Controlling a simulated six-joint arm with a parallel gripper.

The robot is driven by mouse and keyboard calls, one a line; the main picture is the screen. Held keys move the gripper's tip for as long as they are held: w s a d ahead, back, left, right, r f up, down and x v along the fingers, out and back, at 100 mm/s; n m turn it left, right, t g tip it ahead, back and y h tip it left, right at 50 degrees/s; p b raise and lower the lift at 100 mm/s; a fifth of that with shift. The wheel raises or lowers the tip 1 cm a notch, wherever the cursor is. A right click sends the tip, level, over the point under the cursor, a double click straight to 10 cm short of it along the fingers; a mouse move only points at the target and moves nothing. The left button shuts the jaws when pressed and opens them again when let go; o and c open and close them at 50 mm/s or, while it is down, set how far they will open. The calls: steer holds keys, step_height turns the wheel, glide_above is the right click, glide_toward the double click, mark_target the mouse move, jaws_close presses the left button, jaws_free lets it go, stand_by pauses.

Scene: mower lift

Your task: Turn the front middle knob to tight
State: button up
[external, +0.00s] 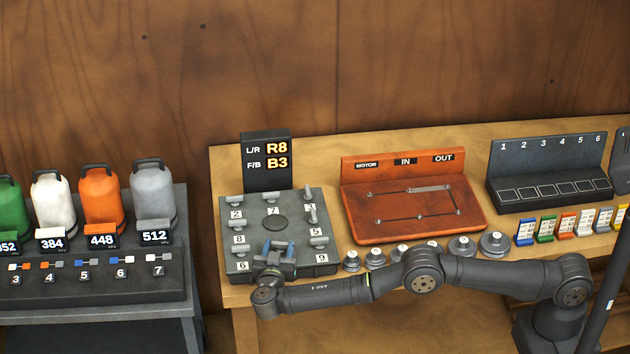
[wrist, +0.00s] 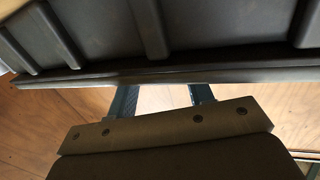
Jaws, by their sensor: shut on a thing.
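The grey knob panel (external: 275,203) stands at the left end of the bench, with numbered knobs around a round dark disc. My gripper (external: 279,247), with blue fingers, is over the front middle of the panel and shut on the front middle knob, which it mostly hides. The knob's number and angle cannot be read. In the wrist view my gripper (wrist: 163,98) reaches past the dark panel edge (wrist: 200,76), which hides the fingertips and the knob.
A display (external: 266,150) behind the panel reads R8 and B3. Neighbouring knobs stand close on both sides of my gripper. Several grey weights (external: 461,246) line the bench front to the right, near my arm. An orange tray (external: 360,220) is behind them.

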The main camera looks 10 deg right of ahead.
steer(key=shift+r, duration=0.15)
steer(key=shift+c, duration=0.2)
steer(key=o, duration=1)
steer(key=v, duration=0.7)
steer(key=shift+s, duration=0.25)
